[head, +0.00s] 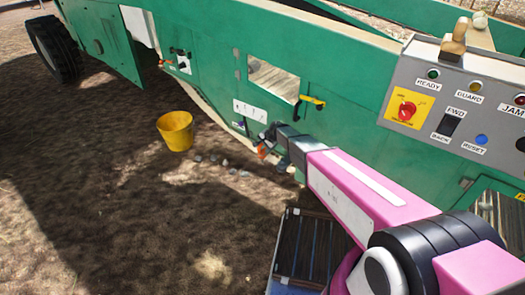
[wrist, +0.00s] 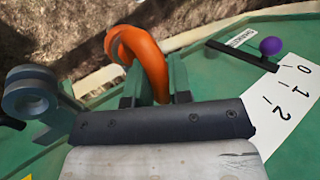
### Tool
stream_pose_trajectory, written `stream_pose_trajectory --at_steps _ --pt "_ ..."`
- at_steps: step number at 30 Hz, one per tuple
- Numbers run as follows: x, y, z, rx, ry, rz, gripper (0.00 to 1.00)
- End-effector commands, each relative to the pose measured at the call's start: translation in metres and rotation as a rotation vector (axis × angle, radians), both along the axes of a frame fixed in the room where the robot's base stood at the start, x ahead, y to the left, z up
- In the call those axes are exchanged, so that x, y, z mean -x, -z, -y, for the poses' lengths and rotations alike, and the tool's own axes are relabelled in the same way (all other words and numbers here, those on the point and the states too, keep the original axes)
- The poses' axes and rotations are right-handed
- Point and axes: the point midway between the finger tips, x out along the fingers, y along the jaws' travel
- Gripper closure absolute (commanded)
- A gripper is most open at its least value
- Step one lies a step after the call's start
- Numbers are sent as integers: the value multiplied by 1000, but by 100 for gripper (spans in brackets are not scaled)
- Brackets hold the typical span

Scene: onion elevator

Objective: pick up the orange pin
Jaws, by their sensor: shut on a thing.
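The orange pin (wrist: 146,62) is a thick, curved loop in the wrist view. It rises between the two fingers of my gripper (wrist: 158,92), which is shut on it. The pin's lower part is hidden behind the dark gripper body. In the head view my gripper (head: 268,141) is at the green machine's lower edge, and a small bit of the orange pin (head: 262,151) shows beside it. Whether the pin still sits in a hole cannot be told.
A grey ring fitting (wrist: 30,93) is close left of my gripper. A purple-knobbed lever (wrist: 270,46) and a white 0-1-2 scale (wrist: 290,95) are at right on the green machine (head: 200,60). A yellow bucket (head: 176,131) stands on open ground, near scattered stones (head: 225,162).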

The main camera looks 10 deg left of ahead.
Motion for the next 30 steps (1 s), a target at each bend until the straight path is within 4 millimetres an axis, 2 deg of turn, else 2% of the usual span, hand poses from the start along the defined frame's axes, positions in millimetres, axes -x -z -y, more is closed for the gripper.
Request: stream_pose_trajectory --at_steps 7,21,25,30 --pt "0 -7 0 -1 1 1 100" --pt "1 -85 0 -2 1 2 100" --pt "0 -96 0 0 0 0 100" --pt "0 -101 0 0 0 0 100"
